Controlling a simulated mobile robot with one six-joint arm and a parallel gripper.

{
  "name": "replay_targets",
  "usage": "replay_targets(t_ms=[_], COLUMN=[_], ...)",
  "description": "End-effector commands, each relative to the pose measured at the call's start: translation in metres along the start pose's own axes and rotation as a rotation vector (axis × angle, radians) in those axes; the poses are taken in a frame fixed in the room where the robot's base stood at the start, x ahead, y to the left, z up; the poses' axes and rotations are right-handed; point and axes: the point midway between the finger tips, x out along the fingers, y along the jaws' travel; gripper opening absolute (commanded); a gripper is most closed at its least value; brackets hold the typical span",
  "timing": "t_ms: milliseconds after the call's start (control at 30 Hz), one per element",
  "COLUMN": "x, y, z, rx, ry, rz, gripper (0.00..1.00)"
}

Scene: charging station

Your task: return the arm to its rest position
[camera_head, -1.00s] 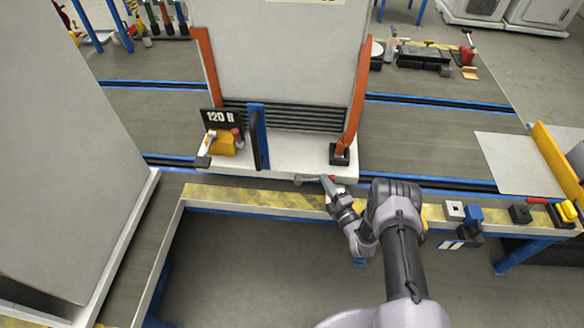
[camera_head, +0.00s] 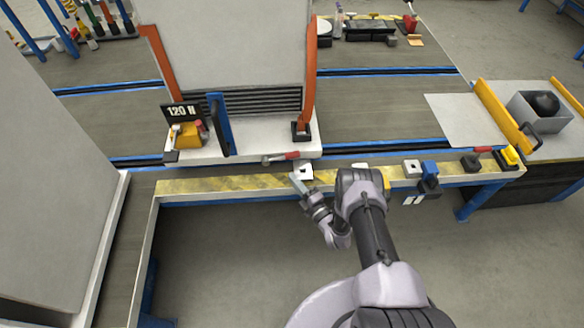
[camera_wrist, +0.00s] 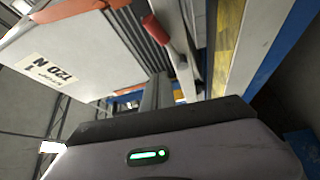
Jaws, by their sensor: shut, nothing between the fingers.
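My gripper (camera_head: 296,180) is shut and empty, at the end of my bent grey arm. It is above the yellow-black striped front edge of the bench (camera_head: 230,183).
The floor (camera_head: 230,265) in front is bare.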

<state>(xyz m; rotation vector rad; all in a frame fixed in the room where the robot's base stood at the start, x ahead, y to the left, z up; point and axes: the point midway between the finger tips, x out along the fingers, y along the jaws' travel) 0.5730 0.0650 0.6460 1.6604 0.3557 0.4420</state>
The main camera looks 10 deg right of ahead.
Motion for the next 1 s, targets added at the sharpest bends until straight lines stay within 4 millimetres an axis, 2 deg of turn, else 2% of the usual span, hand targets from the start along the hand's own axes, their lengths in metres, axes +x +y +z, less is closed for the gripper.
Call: replay_targets(t_ms=[500, 567, 600, 667, 700, 767, 800, 833, 933, 1000], x=[-0.002, 0.005, 0.017, 0.043, 0.063, 0.091, 0.105, 0.113, 0.113, 0.095], y=[-0.001, 0.006, 0.018, 0.048, 0.076, 0.128, 0.166, 0.196, 0.291, 0.351], z=[0.0, 0.006, 0.017, 0.04, 0.06, 0.089, 0.104, 0.113, 0.122, 0.112], rx=[-0.001, 0.01, 0.028, 0.082, 0.136, 0.24, 0.321, 0.386, 0.612, 0.778], ry=[-0.001, -0.013, -0.032, -0.085, -0.135, -0.228, -0.296, -0.35, -0.522, -0.639], rz=[0.001, -0.003, -0.011, -0.032, -0.052, -0.085, -0.105, -0.12, -0.156, -0.172], gripper=[0.0, 0.0, 0.0, 0.0, 0.0, 0.0, 0.0, 0.0, 0.0, 0.0])
